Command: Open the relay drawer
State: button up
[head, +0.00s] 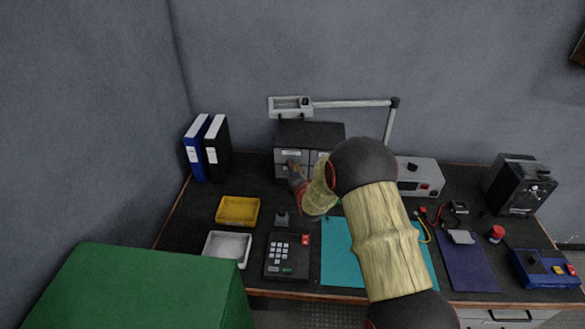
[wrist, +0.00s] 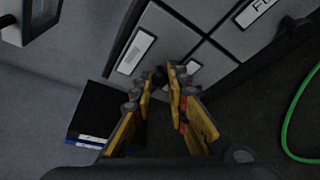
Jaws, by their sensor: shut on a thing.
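The grey drawer cabinet (head: 310,132) stands at the back of the bench, with labelled drawers on its front. My gripper (head: 291,166) reaches its left-hand drawers from the front. In the wrist view my gripper (wrist: 163,76) has its yellow fingers close together at the drawer fronts, shut on a small dark drawer handle (wrist: 159,73) that is mostly hidden between the tips. Beside it is a drawer front with a white label (wrist: 137,53), whose text I cannot read. Another label (wrist: 256,10) begins with "FU". I see no clear gap showing a drawer pulled out.
Blue and black binders (head: 207,150) stand left of the cabinet. A yellow tray (head: 238,210), a pale tray (head: 226,247) and a keypad device (head: 287,257) lie in front. A lamp arm (head: 350,104) extends above the cabinet. A grey instrument (head: 420,175) stands to the right.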

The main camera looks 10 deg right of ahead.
grip_shut()
dwell(0.3)
jog(key=s+a, duration=0.4)
jog(key=s, duration=0.8)
jog(key=o, duration=0.6)
grip_release()
jog(key=shift+o, duration=0.2)
jog(key=v, duration=1.2)
